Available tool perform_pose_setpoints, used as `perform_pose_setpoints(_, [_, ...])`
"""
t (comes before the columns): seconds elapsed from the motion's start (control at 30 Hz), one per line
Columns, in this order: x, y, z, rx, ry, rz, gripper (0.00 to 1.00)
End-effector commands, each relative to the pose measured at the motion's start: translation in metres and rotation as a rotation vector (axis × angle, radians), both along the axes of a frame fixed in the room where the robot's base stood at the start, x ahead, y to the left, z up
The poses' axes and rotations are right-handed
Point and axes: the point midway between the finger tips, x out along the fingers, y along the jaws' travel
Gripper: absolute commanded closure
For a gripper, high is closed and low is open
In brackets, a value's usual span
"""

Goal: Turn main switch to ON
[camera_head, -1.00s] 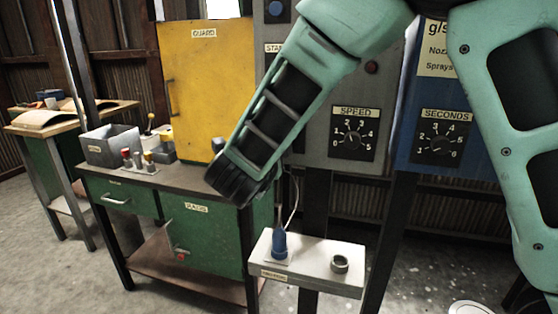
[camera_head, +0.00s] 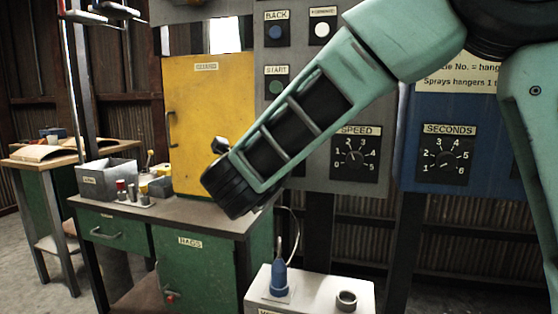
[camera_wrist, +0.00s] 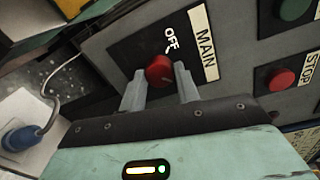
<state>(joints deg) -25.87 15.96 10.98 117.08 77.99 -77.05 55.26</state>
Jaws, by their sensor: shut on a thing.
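The main switch is a red knob (camera_wrist: 159,66) on a black plate, seen in the wrist view with the words MAIN and OFF beside it. My gripper (camera_wrist: 160,73) has its two grey fingers on either side of the knob and is shut on it. The OFF mark (camera_wrist: 172,42) shows just above the knob, tilted in this view. No ON mark can be made out; that part of the plate is hidden or dark. In the head view my arm covers the switch and the fingers cannot be seen.
A red STOP button (camera_wrist: 283,80) and a green button (camera_wrist: 293,8) sit right of the switch. A white shelf (camera_head: 318,293) with a blue plug (camera_head: 279,280) stands below the arm. A green bench (camera_head: 195,265) and yellow guard (camera_head: 195,115) are at left.

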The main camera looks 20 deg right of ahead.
Motion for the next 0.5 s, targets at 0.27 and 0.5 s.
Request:
perform_pose_setpoints(0.27, [-0.0004, 0.0003, -0.0018, 0.002, 0.004, 0.000, 0.46])
perform_pose_setpoints(0.5, [-0.0004, 0.0004, -0.0008, 0.000, 0.001, 0.000, 0.46])
